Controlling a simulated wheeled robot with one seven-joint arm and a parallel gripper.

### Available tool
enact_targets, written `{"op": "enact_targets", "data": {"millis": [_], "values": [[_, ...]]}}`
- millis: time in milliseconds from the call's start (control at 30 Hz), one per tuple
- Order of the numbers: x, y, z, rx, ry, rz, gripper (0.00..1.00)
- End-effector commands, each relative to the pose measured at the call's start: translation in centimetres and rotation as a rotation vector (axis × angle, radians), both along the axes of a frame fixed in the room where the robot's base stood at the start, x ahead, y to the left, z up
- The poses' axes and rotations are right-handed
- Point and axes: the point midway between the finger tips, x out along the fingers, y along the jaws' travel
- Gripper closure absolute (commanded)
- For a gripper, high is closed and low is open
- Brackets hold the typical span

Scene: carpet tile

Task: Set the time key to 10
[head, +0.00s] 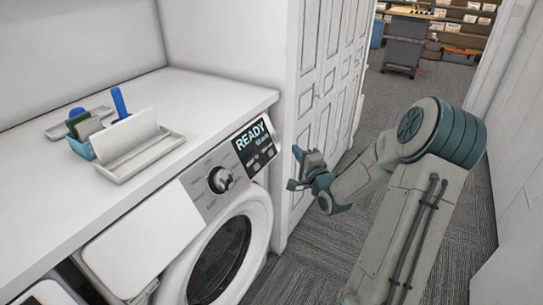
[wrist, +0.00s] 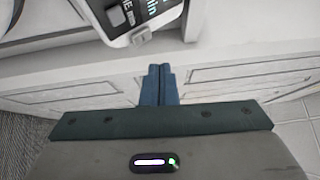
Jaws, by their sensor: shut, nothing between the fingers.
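The washing machine (head: 205,247) stands under a white counter, with its control panel along the top front. A dark display (head: 251,136) on the panel reads "READY" with smaller text under it, too small to read for sure. Dark buttons sit below the display; I cannot tell which one is the time key. A round knob (head: 220,179) is left of the display. My gripper (head: 301,155) is shut and empty, to the right of the panel and apart from it. In the wrist view the shut fingers (wrist: 158,70) point toward white cabinet fronts, and the panel's corner (wrist: 140,30) shows upside down above.
White panelled doors (head: 325,90) stand just behind my gripper. The white counter (head: 60,130) holds a white tray (head: 135,160) and a small blue container (head: 82,147) with things in it. Carpeted floor runs back to a grey cart (head: 404,45).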

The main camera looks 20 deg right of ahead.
Motion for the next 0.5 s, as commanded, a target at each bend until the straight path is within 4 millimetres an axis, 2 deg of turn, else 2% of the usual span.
{"op": "enact_targets", "data": {"millis": [33,200,500], "values": [[0.5,0.5,-0.8,0.002,-0.001,0.003,1.00],[2.3,1.9,-1.9,0.001,0.000,0.003,1.00],[4.4,3.5,-3.0,0.000,-0.001,0.001,1.00]]}}
